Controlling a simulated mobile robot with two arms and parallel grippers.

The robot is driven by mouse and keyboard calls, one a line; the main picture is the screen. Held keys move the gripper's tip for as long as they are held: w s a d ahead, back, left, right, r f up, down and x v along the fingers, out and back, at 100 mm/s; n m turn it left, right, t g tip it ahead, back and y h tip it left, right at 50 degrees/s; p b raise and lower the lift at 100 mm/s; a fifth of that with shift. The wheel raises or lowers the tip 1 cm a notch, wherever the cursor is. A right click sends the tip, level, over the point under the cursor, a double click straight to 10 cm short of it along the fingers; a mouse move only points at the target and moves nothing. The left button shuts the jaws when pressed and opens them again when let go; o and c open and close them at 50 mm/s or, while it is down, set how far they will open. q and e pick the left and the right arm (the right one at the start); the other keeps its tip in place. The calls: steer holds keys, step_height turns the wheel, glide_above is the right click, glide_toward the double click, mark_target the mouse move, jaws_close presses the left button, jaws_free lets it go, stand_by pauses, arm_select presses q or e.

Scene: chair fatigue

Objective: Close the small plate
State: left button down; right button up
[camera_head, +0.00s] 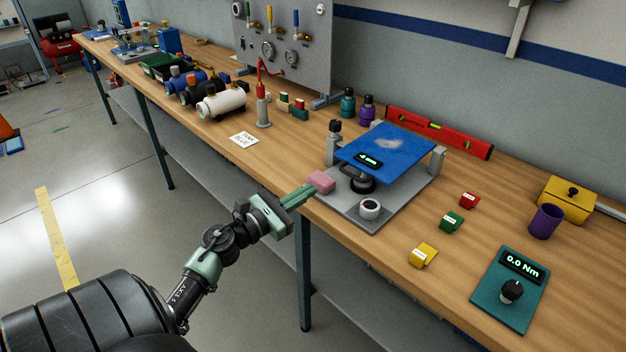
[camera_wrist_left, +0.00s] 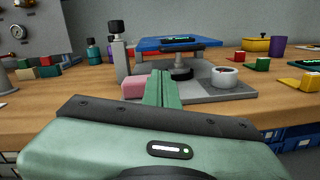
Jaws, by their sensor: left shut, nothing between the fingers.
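A blue plate (camera_head: 400,152) with a small lit display sits tilted above a grey base (camera_head: 388,212), carried on grey posts. I cannot tell whether this is the small plate. In the left wrist view the blue plate (camera_wrist_left: 215,42) shows edge-on, over a dark round pad (camera_wrist_left: 181,73). My left gripper (camera_head: 310,190) is shut and empty at the table's front edge, its fingertips beside a pink block (camera_head: 322,181) at the base's left corner. Whether they touch it is unclear. A white-ringed dial (camera_head: 370,208) stands on the base's front part. My right gripper is out of view.
Red (camera_head: 469,200), green (camera_head: 451,221) and yellow (camera_head: 423,255) blocks lie right of the base, with a torque display (camera_head: 510,288) beyond. A red level (camera_head: 438,132) lies behind the plate. A white cylinder (camera_head: 222,103) lies to the left. Open floor is in front of the table.

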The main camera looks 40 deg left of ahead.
mark_target(330, 184)
arm_select(q)
steer(key=w, duration=0.2)
steer(key=w+p, duration=0.1)
steer(key=w, duration=0.2)
steer(key=w+d+p, duration=0.1)
steer(key=w, duration=0.1)
steer(key=shift+w+r, duration=0.15)
steer(key=shift+r, duration=0.1)
steer(key=shift+w+d, duration=0.1)
steer(key=shift+w, duration=0.4)
steer(key=shift+r+p, duration=0.85)
steer(key=shift+p, duration=0.15)
steer(key=shift+f, duration=0.1)
